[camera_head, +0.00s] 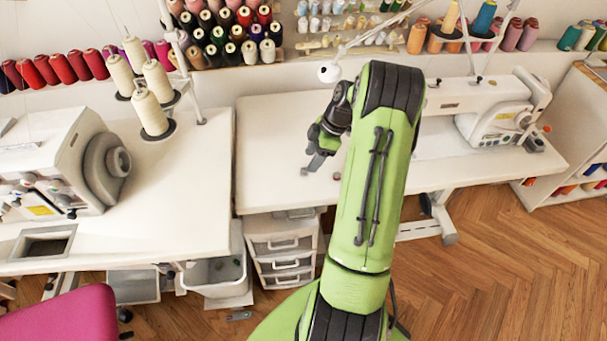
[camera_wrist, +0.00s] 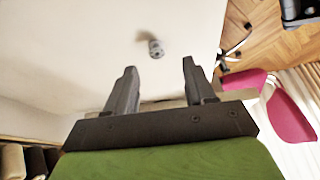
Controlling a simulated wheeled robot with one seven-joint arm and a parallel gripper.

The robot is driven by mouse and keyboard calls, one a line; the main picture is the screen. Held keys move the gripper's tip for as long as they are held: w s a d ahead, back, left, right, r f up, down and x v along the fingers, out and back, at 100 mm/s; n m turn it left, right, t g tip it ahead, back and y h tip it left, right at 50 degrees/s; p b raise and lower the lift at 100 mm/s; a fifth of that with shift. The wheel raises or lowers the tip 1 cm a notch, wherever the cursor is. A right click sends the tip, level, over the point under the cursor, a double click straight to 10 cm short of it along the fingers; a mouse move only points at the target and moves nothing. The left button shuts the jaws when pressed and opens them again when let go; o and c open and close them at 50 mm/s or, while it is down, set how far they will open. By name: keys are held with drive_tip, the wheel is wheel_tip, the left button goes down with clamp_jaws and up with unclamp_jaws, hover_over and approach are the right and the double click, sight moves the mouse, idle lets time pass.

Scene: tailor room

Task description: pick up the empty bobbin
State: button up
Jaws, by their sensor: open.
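A small grey metal bobbin (camera_wrist: 156,48) with no visible thread lies on the white tabletop in the wrist view. It is a little beyond my fingertips, in line with the gap between them. My gripper (camera_wrist: 159,68) is open and empty, one finger on each side of the gap. In the head view my gripper (camera_head: 316,160) is over the middle white table (camera_head: 270,130), pointing down. A small grey thing (camera_head: 304,171) shows beside its fingertips there; it is too small to make out clearly.
A sewing machine (camera_head: 500,115) stands on the table's right part. The left table holds another machine (camera_head: 60,165) and thread cones (camera_head: 150,110). Thread spools line the wall behind. A pink chair (camera_head: 70,315) is at the lower left.

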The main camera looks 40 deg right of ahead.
sight(303, 172)
drive_tip(key=b+x, duration=0.1)
drive_tip(key=x, duration=0.4)
drive_tip(key=shift+w+d+f+b, duration=0.1)
drive_tip(key=shift+d+f+b, duration=0.05)
drive_tip(key=shift+b, duration=0.15)
clamp_jaws()
drive_tip(key=shift+r, duration=0.2)
